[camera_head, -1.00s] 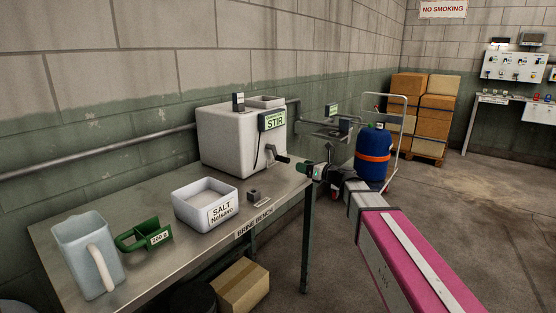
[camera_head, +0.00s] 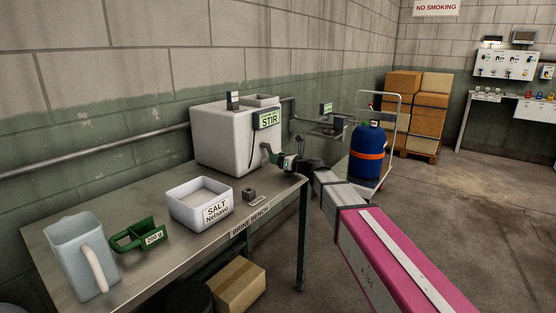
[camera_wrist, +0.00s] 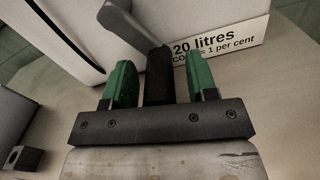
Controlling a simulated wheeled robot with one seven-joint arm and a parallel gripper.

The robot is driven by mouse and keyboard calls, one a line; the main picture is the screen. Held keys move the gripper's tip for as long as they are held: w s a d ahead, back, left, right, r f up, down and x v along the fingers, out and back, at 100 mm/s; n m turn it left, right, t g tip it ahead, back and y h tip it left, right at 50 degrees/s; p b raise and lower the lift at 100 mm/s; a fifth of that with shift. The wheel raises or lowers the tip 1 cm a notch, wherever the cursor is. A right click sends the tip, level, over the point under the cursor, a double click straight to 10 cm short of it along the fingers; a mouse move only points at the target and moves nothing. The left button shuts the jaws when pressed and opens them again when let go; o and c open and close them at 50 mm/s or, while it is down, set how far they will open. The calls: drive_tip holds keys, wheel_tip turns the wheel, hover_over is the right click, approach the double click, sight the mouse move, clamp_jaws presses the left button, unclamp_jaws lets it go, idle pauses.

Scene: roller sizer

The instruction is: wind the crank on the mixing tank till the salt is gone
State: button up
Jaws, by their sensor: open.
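The white mixing tank (camera_head: 225,140) stands at the back of the brine bench, with a green screen reading STIR (camera_head: 268,120) on it. Its crank has a grey arm (camera_wrist: 128,22) and a dark handle (camera_wrist: 159,76), seen in the wrist view. My gripper (camera_wrist: 160,84) is open, with one green finger on each side of the handle and a gap on both sides. In the head view my gripper (camera_head: 277,158) is at the tank's front right. The salt inside the tank is hidden.
A blue drum (camera_head: 368,140) on a trolley stands behind my arm.

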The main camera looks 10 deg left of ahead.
drive_tip(key=c, duration=0.9)
